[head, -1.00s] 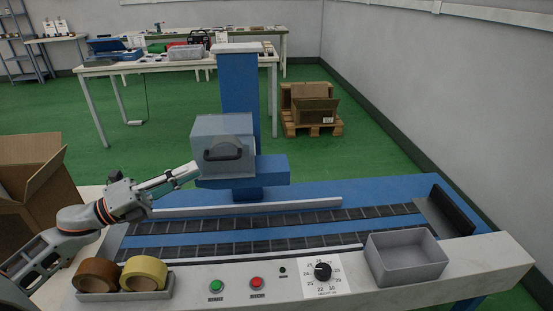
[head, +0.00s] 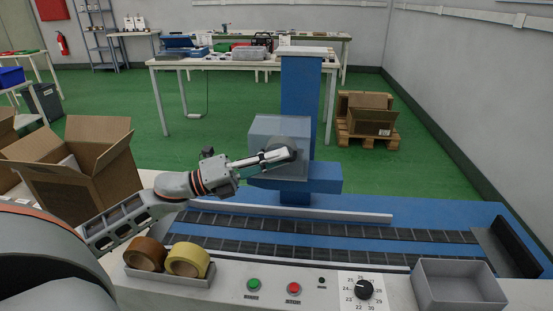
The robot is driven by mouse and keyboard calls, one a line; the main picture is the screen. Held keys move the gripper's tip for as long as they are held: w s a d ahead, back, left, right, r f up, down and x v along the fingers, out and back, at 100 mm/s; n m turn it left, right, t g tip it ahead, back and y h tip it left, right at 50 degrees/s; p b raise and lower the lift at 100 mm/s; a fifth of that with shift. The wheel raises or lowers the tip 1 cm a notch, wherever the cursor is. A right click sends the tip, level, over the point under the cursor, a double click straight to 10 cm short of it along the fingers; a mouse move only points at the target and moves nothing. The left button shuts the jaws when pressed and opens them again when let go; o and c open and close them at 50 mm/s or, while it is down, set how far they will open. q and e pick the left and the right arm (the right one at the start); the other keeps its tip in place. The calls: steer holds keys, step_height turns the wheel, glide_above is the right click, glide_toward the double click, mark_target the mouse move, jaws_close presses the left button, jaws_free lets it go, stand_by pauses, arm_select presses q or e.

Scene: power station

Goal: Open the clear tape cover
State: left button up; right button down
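The tape cover (head: 268,126) is a grey, see-through box on the blue column of the taping machine. It looks closed. A dark rounded shape shows at its front, partly behind my gripper; I cannot tell if it is the handle or the tape. My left gripper (head: 286,157) reaches in from the left across the cover's front face, with its fingertips near the right side of that face. I cannot tell whether the fingers touch it or how far apart they are. My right gripper is not in view.
The conveyor (head: 340,232) runs below the cover. The front panel carries two tape rolls (head: 184,259), a green button (head: 253,284), a red button (head: 293,288), a dial (head: 364,289) and a grey tray (head: 457,278). An open carton (head: 85,185) stands at left.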

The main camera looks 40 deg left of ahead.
arm_select(q)
jaws_close()
